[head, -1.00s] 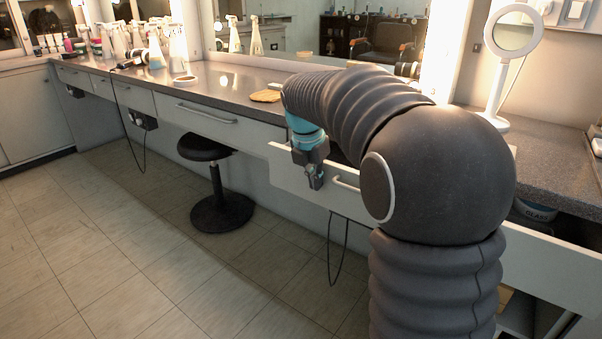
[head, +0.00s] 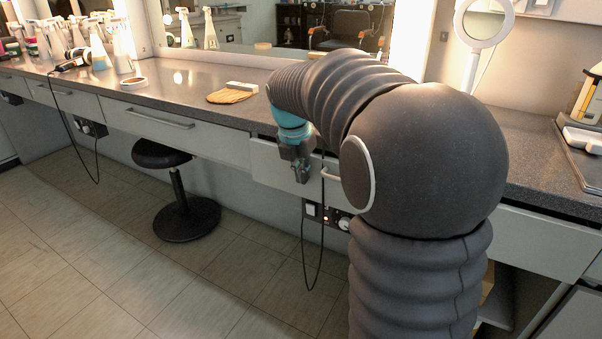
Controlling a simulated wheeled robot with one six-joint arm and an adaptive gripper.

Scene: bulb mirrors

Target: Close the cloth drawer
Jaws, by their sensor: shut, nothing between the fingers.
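The drawer (head: 268,165) has a pale grey front just under the counter, in the middle of the head view. It looks nearly flush with the drawer front on its left; a small remaining gap cannot be ruled out. Its bar handle (head: 331,176) is partly hidden by my arm. My gripper (head: 302,178) points down at the drawer front, just left of the handle, shut and empty. It seems close to or touching the front; contact cannot be told. A pale front (head: 545,240) shows right of my arm; the arm hides whether it is the same drawer. No drawer contents are visible.
A yellow cloth (head: 229,97) and a white block (head: 242,87) lie on the counter (head: 185,93). A black stool (head: 180,205) stands left on the open tiled floor. A round mirror (head: 487,22) stands behind my arm. A cable hangs below the drawer.

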